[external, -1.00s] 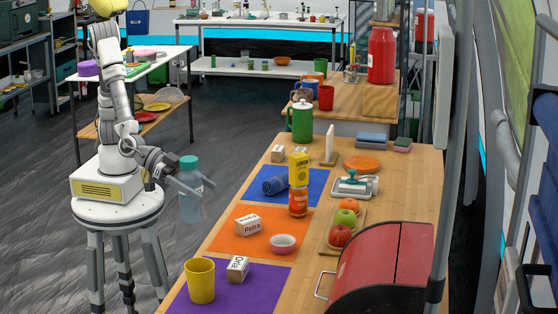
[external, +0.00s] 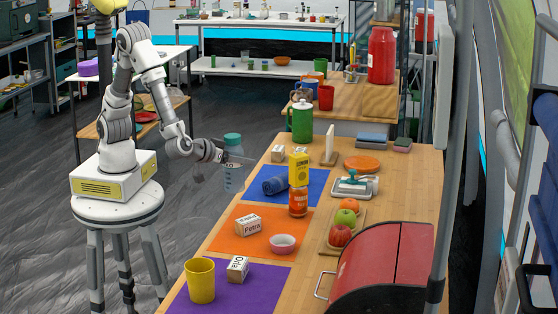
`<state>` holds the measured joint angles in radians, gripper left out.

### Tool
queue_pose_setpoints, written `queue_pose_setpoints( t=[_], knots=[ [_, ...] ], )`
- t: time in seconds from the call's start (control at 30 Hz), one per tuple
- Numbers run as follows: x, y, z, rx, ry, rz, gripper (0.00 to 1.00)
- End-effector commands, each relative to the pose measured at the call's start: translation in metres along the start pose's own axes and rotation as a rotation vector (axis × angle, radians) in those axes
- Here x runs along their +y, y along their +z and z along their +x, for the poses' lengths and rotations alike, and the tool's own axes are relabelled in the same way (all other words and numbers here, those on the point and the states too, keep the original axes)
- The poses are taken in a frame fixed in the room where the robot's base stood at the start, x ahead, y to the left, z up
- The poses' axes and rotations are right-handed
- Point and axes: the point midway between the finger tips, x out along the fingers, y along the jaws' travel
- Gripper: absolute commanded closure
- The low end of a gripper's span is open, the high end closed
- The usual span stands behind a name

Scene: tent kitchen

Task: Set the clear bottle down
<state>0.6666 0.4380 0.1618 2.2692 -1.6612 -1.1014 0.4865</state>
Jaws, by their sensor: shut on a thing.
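The clear bottle (external: 233,176) with a teal cap is upright in my gripper (external: 236,158). My gripper is shut on it just below the cap. In the picture the bottle is at the left edge of the wooden table (external: 398,203), left of the blue mat (external: 310,188). It looks held in the air; whether its base is over the table edge or beside it I cannot tell. The finger contact is small and hard to see.
The orange mat (external: 227,243) holds a name block (external: 248,225) and a pink bowl (external: 283,244). The blue mat holds a rolled blue cloth (external: 275,185). A yellow cup (external: 201,281) stands on the purple mat (external: 262,297).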

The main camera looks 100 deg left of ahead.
Motion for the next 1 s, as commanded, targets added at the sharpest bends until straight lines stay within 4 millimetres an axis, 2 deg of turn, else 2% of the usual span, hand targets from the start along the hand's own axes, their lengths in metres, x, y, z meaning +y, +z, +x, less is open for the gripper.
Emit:
queue_pose_setpoints(
  t=[0.03,0.1,0.3,0.5,0.77,1.0],
  knots=[
    [-0.004,0.008,0.017,0.000,-0.005,0.001,0.78],
    [-0.007,0.011,0.035,0.000,-0.004,0.001,0.78],
    [-0.013,0.015,0.072,0.000,-0.001,0.000,0.78],
    [-0.015,0.018,0.084,-0.001,0.003,0.002,0.78],
    [-0.015,0.052,0.097,-0.001,0.002,0.003,0.78],
    [-0.015,0.050,0.096,0.000,0.003,0.001,0.78]
  ],
)
